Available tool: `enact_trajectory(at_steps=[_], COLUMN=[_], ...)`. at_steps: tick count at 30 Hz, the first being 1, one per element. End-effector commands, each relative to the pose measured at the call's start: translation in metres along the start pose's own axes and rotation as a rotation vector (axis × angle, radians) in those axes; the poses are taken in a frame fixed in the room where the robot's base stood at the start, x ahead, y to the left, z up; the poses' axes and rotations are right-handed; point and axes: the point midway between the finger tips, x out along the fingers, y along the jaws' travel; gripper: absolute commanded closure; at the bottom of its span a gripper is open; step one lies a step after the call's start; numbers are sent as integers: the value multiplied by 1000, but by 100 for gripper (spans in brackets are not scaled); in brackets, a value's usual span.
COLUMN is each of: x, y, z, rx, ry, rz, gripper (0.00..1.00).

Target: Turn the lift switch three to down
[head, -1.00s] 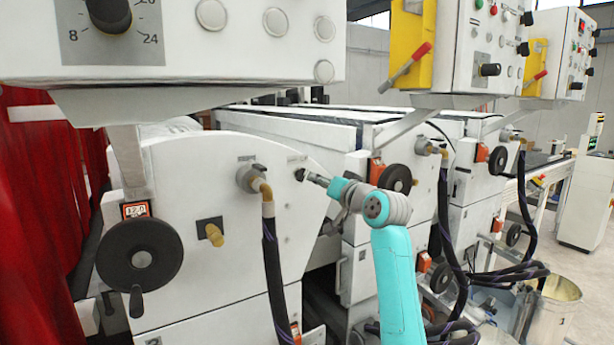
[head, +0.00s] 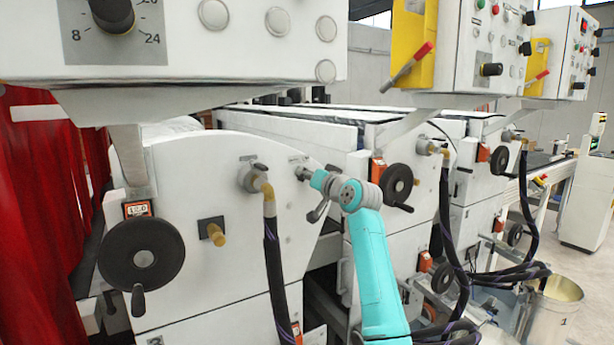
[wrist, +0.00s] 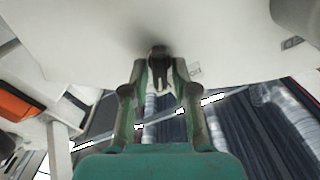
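A small dark switch (wrist: 159,55) sits on the white side panel of the nearest machine unit, which I take to be the lift switch. In the wrist view it lies between the tips of my gripper (wrist: 160,72), with the two fingers apart on either side. I cannot tell whether either finger touches it. In the head view my gripper (head: 305,173) is up against the panel and mostly hides the switch. The small label (wrist: 195,70) beside it is too blurred to read.
Left of my gripper are a pipe fitting with a black hose (head: 271,255), a brass knob (head: 216,234) and a large black handwheel (head: 141,254). Another handwheel (head: 397,183) is close on the right. A control box (head: 180,45) overhangs above.

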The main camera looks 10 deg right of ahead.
Motion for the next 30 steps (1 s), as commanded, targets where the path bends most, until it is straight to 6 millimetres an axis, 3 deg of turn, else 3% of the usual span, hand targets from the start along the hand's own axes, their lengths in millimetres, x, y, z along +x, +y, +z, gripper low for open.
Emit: enact_trajectory(at_steps=[3,17,30], x=[0,0,0], y=[0,0,-2], z=[0,0,1], rx=[0,-68,-422], ry=[0,0,-1], rz=[0,0,0], gripper=[100,100,100])
